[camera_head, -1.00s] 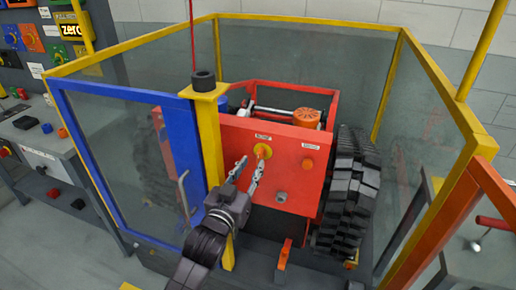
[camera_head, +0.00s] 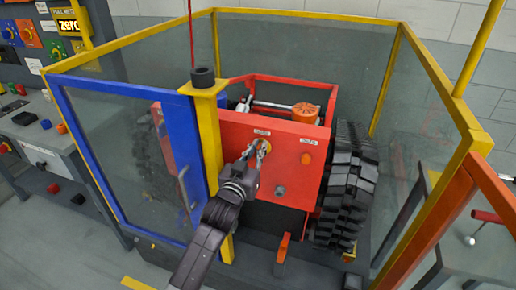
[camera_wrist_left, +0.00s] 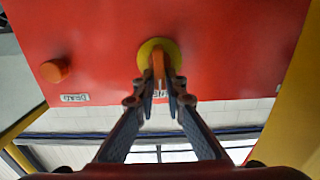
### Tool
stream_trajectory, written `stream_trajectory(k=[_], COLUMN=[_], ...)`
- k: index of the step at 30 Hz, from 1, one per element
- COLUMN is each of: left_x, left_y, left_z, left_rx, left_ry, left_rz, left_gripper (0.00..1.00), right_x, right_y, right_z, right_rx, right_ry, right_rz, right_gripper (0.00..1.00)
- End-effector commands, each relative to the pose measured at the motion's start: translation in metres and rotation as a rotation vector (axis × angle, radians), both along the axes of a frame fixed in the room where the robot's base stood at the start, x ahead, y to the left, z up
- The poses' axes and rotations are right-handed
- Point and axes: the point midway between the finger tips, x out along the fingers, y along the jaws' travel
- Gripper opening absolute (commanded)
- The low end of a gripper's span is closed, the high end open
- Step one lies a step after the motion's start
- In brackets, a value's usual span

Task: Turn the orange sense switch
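The orange switch is a narrow handle on a round yellow base (camera_head: 256,146), mounted on the front of the red panel (camera_head: 234,128). In the left wrist view the orange handle (camera_wrist_left: 158,63) stands between my fingertips and looks in line with the fingers. My left gripper (camera_head: 262,149) is at the switch with its fingers drawn close together; in the wrist view the fingers (camera_wrist_left: 161,86) press close on both sides of the handle. They hide part of the switch and most of a small label. My right gripper is not in view.
A round orange knob (camera_head: 306,158) with its own label is on the same panel, to the right. A black track (camera_head: 346,182) stands right of the panel. A blue-framed door (camera_head: 182,150) and yellow post (camera_head: 210,138) stand close to my left arm.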

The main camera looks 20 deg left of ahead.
Motion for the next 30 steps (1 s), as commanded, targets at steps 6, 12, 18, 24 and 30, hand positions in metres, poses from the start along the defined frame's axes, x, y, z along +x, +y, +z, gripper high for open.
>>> stream_trajectory(k=[6, 12, 18, 24, 30], left_x=[0.000, 0.000, 0.000, 0.000, 0.000], left_y=[0.000, 0.000, -0.002, -0.005, -0.008], left_z=[0.000, 0.000, 0.001, 0.001, -0.001], left_rx=[0.000, 0.013, 0.084, 0.228, 0.414], left_ry=[0.000, 0.001, -0.002, -0.007, -0.012], left_rz=[0.000, 0.000, 0.000, 0.000, 0.000], left_gripper=[0.00, 0.00, 0.00, 0.00, 0.00], right_x=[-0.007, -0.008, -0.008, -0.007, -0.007], right_y=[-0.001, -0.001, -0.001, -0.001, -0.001], right_z=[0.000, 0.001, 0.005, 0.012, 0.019], right_rx=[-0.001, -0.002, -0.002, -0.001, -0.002], right_ry=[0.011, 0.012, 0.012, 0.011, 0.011], right_rz=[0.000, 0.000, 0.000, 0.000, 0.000], right_gripper=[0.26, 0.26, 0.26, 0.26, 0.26])
